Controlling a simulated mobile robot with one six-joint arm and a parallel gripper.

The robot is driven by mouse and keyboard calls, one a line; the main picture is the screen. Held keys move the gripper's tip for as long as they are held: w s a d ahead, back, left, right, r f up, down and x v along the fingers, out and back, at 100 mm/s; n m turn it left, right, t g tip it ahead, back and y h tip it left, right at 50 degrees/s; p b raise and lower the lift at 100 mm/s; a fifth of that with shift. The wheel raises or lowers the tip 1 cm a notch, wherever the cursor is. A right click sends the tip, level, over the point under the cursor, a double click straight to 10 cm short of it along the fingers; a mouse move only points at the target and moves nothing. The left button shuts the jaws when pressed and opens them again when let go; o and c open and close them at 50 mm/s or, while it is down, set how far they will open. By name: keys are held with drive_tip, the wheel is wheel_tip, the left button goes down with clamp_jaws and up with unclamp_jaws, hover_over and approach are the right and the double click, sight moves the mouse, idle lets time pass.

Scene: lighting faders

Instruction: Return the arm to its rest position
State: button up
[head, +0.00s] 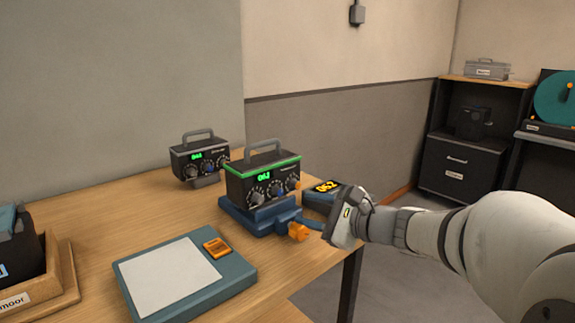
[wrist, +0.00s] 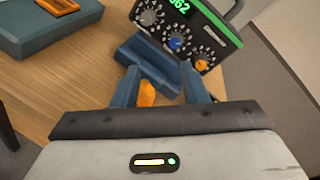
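My gripper (head: 318,224) is at the right of the table, beside the front of the blue base (head: 258,222) and its orange knob (head: 298,231). In the wrist view, the two blue fingers of my gripper (wrist: 162,72) are apart. The orange knob (wrist: 147,93) shows between them, nearer the left finger, with a gap to the right finger. I cannot tell whether a finger touches it. A black fader box (head: 262,186) with a green rim, green digits and several dials stands on the base. My arm reaches in from the lower right.
A second black box (head: 199,160) stands behind left. A blue-grey pad (head: 180,280) with an orange tag lies front left, beside a wooden tray (head: 68,272). Floor right of the table is open.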

drive_tip(key=s+a+r+n+g+h+p, duration=0.25)
drive_tip(key=s+n+g+p, duration=0.45)
drive_tip(key=s+n+p, duration=0.4)
drive_tip(key=s+d+r+n+g+h+p, duration=0.1)
drive_tip(key=s+d+r+n+h+p, duration=0.3)
drive_tip(key=s+d+n+h+p, duration=0.3)
drive_tip(key=shift+s+d+r+n+h+p, duration=0.2)
drive_tip(key=shift+s+d+n+h+p, duration=0.1)
drive_tip(key=shift+s+d+h+p, duration=0.75)
